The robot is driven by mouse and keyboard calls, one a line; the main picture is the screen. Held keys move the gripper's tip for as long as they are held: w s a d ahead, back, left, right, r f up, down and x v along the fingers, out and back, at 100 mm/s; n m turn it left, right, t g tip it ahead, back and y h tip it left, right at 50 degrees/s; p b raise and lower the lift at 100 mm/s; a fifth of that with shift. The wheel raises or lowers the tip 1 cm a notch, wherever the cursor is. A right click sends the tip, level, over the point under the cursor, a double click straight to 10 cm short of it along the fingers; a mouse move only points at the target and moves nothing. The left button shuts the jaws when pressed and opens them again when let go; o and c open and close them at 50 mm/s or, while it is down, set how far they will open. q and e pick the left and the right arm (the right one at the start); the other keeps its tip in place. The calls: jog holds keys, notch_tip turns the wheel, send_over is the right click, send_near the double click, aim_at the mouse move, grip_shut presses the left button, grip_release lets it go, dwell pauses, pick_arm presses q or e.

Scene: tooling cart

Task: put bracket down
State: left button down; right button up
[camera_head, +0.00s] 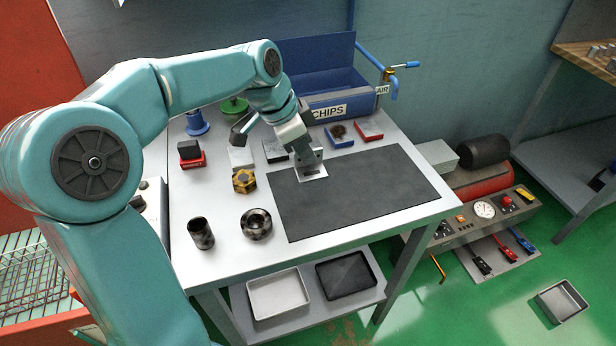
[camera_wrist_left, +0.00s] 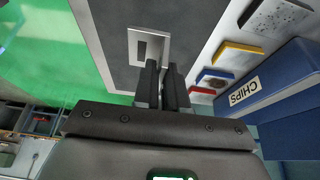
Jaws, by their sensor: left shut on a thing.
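The bracket (camera_head: 315,174) is a small light-grey metal angle piece. My left gripper (camera_head: 307,160) is shut on it and points down at the back left part of the dark grey mat (camera_head: 360,195) on the cart top. In the left wrist view the bracket (camera_wrist_left: 150,44) shows a flat plate with a slot just beyond the fingertips (camera_wrist_left: 162,75), with the mat (camera_wrist_left: 195,25) behind it. Whether the bracket touches the mat is hard to tell. My right gripper is not in view.
A blue CHIPS bin (camera_head: 335,108) stands at the cart's back. Several small blocks lie behind and left of the mat, with a brass hex part (camera_head: 244,181), a dark ring (camera_head: 256,224) and a dark cylinder (camera_head: 201,233). The mat's front and right are clear.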

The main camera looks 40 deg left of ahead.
aim_at(300, 166)
pick_arm(q)
notch_tip(300, 166, down, 7)
jog(key=shift+w+a+f+b, duration=0.15)
jog(key=shift+b, duration=0.25)
jog(key=c, duration=1.2)
grip_release()
jog(key=shift+r, duration=0.25)
jog(key=p+v, duration=0.1)
jog(key=v, duration=1)
jog(key=shift+s+r, duration=0.25)
jog(key=shift+r, duration=0.1)
